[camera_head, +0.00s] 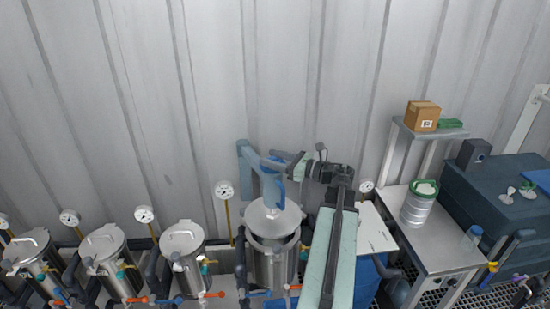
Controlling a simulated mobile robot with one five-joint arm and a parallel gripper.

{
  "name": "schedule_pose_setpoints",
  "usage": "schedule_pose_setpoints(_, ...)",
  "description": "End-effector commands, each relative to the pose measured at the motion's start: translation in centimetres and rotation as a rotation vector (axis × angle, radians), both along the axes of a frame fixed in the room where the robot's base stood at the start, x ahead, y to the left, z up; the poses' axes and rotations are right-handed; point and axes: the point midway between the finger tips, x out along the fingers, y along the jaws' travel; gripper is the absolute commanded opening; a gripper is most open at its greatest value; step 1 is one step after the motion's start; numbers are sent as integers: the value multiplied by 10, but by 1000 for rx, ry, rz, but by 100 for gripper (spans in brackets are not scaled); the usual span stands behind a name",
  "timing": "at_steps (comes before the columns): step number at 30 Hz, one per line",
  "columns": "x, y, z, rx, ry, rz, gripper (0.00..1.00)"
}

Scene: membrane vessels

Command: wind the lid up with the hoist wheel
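The blue hoist (247,160) stands behind the open-row vessel (272,268) at centre. Its blue wheel (279,194) is seen nearly edge-on over the vessel. My arm comes up from the lower right and bends left at the wall. My gripper (276,160) is at the upper part of the wheel, touching or very close to it. Its fingers are too small to tell if they are closed on the rim.
Several smaller lidded vessels (184,262) with gauges (145,214) and coloured valves stand in a row at left. At right is a metal bench (440,250) with a steel container (418,206), and a shelf with a cardboard box (422,115). The corrugated wall (150,90) is close behind.

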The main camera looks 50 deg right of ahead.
Motion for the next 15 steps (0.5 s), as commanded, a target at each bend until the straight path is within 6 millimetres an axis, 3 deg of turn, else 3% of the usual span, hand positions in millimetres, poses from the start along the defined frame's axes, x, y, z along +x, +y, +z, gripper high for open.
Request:
schedule_pose_setpoints(8, -3, -1, 0, 0, 0, -2, 48)
schedule_pose_setpoints(15, -45, -14, 0, 0, 0, -5, 48)
